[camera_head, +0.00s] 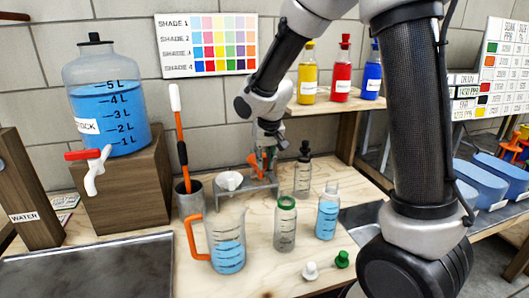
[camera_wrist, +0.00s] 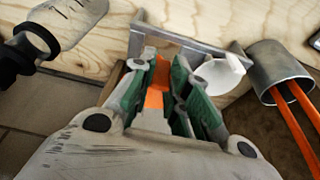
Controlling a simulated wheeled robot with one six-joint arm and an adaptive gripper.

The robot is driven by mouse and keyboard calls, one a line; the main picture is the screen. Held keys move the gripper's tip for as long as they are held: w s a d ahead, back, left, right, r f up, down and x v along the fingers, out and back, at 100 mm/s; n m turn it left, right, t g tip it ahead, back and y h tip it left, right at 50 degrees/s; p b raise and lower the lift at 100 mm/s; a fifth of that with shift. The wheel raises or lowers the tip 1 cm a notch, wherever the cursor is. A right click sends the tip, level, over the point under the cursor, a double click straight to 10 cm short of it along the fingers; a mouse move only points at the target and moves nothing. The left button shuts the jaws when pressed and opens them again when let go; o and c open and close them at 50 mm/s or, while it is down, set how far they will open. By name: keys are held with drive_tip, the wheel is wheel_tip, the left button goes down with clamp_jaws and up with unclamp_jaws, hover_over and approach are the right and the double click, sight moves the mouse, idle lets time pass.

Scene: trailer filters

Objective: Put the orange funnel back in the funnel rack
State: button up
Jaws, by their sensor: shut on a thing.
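My gripper (camera_head: 264,160) is over the right part of the grey metal funnel rack (camera_head: 240,196), near the back wall. It is shut on the orange funnel (camera_head: 254,160). In the wrist view the orange funnel (camera_wrist: 158,82) shows between the green finger pads of my gripper (camera_wrist: 165,75), mostly hidden by them. The rack (camera_wrist: 190,39) lies just beyond the fingertips there. A white funnel (camera_head: 229,180) sits in the left part of the rack and also shows in the wrist view (camera_wrist: 220,75). I cannot tell whether the orange funnel touches the rack.
A metal cup (camera_head: 191,203) with orange-handled tools stands left of the rack. A dropper bottle (camera_head: 303,172) stands close on its right. An orange-handled jug (camera_head: 226,245), a green-rimmed bottle (camera_head: 285,226) and a blue-filled bottle (camera_head: 327,212) stand in front.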

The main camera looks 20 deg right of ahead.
sight(265, 168)
drive_tip(key=shift+f, duration=0.45)
drive_tip(key=shift+f, duration=0.7)
drive_tip(key=shift+f, duration=0.25)
drive_tip(key=shift+f, duration=0.4)
idle(0.4)
drive_tip(key=shift+f, duration=0.35)
drive_tip(key=shift+f, duration=0.6)
clamp_jaws()
idle(0.5)
drive_tip(key=o, duration=0.9)
unclamp_jaws()
drive_tip(key=shift+o, duration=0.6)
